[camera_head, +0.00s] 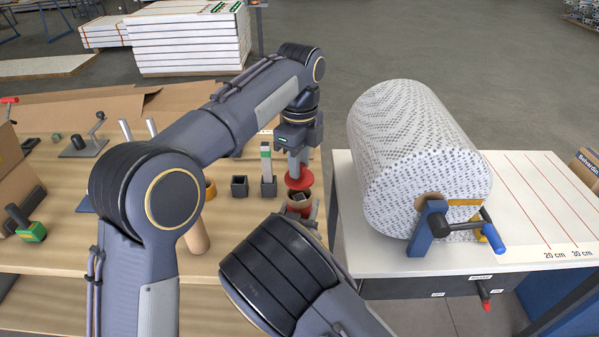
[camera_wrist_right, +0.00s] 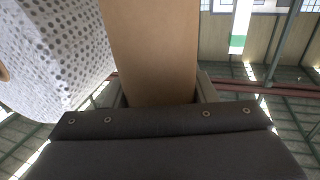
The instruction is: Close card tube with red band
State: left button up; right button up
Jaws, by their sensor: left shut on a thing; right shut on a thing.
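The card tube (camera_head: 290,199) stands upright right of the table's middle, its top open and something dark and light inside. A red band (camera_head: 296,211) shows just below its rim. My left gripper (camera_head: 298,168) points down above the tube, shut on a round red lid (camera_head: 300,184). The lid appears just above the open top, with a small gap. My right gripper (camera_head: 306,220) is shut on the tube, its arm coming in from below; the fingers are partly hidden. In the right wrist view the brown tube (camera_wrist_right: 152,50) rises between the fingers.
A dark square cup (camera_head: 239,186) and a green-topped white bottle (camera_head: 266,168) stand left of the tube. An orange tape roll (camera_head: 210,188) and another brown tube (camera_head: 196,235) are partly behind my left arm.

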pick_arm(q)
jog(key=shift+f, duration=0.55)
jog(key=shift+f, duration=0.9)
jog(key=shift+f, duration=0.65)
jog(key=o, duration=1)
notch_tip(320, 180, up, 12)
